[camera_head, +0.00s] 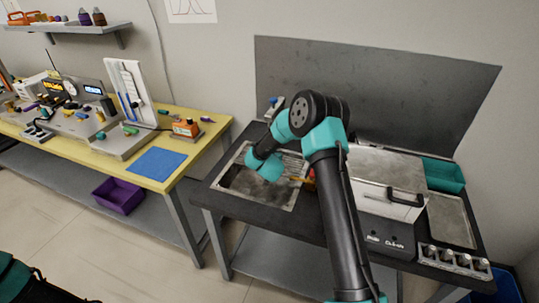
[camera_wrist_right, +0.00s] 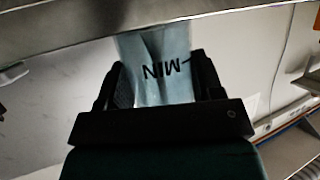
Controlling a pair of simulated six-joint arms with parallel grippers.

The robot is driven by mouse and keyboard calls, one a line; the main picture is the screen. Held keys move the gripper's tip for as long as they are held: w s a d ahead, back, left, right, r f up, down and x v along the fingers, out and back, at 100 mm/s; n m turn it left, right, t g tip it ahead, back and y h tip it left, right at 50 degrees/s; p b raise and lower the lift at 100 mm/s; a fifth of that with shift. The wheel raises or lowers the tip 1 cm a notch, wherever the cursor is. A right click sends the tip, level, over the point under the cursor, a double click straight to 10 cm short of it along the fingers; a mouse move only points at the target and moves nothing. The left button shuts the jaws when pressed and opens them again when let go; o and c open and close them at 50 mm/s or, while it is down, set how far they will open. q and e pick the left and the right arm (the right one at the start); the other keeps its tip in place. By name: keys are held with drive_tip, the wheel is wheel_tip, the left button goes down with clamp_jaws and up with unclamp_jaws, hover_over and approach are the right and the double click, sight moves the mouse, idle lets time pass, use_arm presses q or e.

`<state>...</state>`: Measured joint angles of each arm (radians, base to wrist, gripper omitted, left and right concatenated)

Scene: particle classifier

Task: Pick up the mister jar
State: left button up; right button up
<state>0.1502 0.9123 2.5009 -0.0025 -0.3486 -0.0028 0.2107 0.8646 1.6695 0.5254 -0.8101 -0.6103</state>
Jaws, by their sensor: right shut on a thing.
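My right gripper (camera_wrist_right: 160,75) is shut on a pale blue, see-through jar (camera_wrist_right: 163,50) in the right wrist view. Dark letters show on the jar, one finger stands on each side of it, and its lower part is hidden by the gripper body. I take it for the mister jar. In the head view my right arm reaches over the sink-like tray (camera_head: 255,190) on the dark bench; its gripper and the jar cannot be made out there. Only a piece of my left arm shows at the bottom left, without its gripper.
A metal box with a black handle (camera_head: 385,170) stands right of my arm, with a teal bin (camera_head: 443,175) behind it. A holder with several small cups (camera_head: 455,262) sits at the front right. A yellow table (camera_head: 95,150) with tools stands left; a floor gap separates it.

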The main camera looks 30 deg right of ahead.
drive_tip(key=shift+r, duration=0.2)
drive_tip(key=shift+r, duration=1.2)
drive_tip(key=s+a+r, duration=0.2)
drive_tip(key=s+a, duration=0.6)
drive_tip(key=s, duration=0.5)
drive_tip(key=shift+s+a, duration=0.15)
drive_tip(key=shift+s, duration=0.15)
drive_tip(key=shift+r, duration=0.1)
